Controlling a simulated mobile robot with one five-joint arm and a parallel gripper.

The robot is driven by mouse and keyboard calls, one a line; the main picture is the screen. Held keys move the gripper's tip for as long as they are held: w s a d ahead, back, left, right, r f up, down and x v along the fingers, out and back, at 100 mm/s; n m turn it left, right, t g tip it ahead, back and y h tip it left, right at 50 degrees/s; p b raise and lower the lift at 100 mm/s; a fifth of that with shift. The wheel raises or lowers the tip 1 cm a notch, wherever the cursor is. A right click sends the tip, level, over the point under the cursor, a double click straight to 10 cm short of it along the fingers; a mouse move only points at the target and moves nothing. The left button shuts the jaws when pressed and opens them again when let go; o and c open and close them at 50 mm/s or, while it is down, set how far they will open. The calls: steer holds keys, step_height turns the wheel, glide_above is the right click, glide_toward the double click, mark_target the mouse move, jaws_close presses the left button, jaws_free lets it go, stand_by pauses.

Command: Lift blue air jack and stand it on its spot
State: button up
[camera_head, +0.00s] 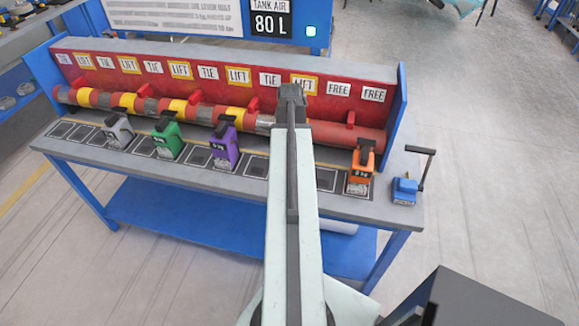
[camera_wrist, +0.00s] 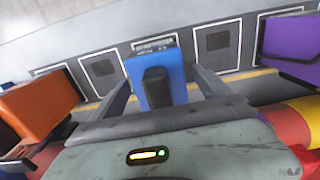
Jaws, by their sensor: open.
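The blue air jack (camera_wrist: 170,67) stands between the fingers of my gripper (camera_wrist: 160,80) in the wrist view, with a dark handle on it and a pale label at its far end. The fingers are open, one on each side, and gaps show beside the jack. Outlined dark squares lie on both sides of it; the surface under it is hidden. In the head view my gripper (camera_head: 290,95) is over the bench in front of a LIFT sign, and my arm hides the jack.
On the bench (camera_head: 235,185), grey (camera_head: 118,130), green (camera_head: 168,140) and purple (camera_head: 225,148) jacks stand left of my arm. An orange jack (camera_head: 360,170) stands right of it. A blue device with a black lever (camera_head: 405,188) sits at the right end. A red-and-yellow pipe (camera_head: 340,135) runs behind.

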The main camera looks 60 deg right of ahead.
step_height(320, 180, down, 3)
steer(key=shift+b, duration=0.8)
steer(key=shift+r, duration=0.2)
jaws_close()
steer(key=shift+r+p, duration=0.1)
steer(key=shift+p, duration=0.25)
